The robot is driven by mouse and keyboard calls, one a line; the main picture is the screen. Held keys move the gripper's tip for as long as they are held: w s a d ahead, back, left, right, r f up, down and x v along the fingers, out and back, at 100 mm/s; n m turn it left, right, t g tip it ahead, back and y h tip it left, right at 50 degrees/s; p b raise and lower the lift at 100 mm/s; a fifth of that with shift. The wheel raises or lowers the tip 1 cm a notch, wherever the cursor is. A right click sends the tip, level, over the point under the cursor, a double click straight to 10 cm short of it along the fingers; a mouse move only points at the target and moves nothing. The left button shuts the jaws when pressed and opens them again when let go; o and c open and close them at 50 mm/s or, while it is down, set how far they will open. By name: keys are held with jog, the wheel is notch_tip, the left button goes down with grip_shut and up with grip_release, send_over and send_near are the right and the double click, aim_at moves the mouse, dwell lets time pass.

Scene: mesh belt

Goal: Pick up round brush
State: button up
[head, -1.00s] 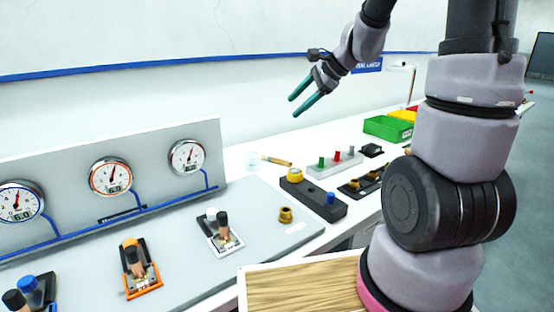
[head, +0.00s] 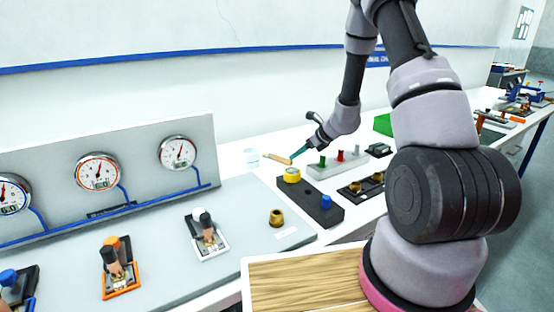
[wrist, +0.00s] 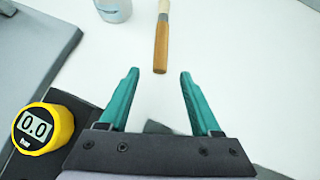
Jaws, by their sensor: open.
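The round brush (head: 276,158) has an orange-brown wooden handle and lies on the white bench, right of a pale cup. In the wrist view the brush (wrist: 161,45) lies ahead of the fingers, its handle end just past the gap between them and its pale end at the top edge. My gripper (head: 295,155) is low over the bench by the handle end of the brush. In the wrist view my gripper (wrist: 158,75) has its two teal fingers apart, with nothing between them.
A pale cup (head: 252,157) stands left of the brush. A black box with a yellow gauge (head: 292,175) and blue knob (head: 326,201) is in front. A grey block with coloured pegs (head: 340,163) is to the right. A green bin (head: 383,124) stands behind the arm.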

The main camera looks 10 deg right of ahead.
aim_at(282, 159)
jog(key=x, duration=0.5)
jog(key=shift+w+a+f, duration=0.15)
jog(key=shift+w+f, duration=0.1)
grip_shut()
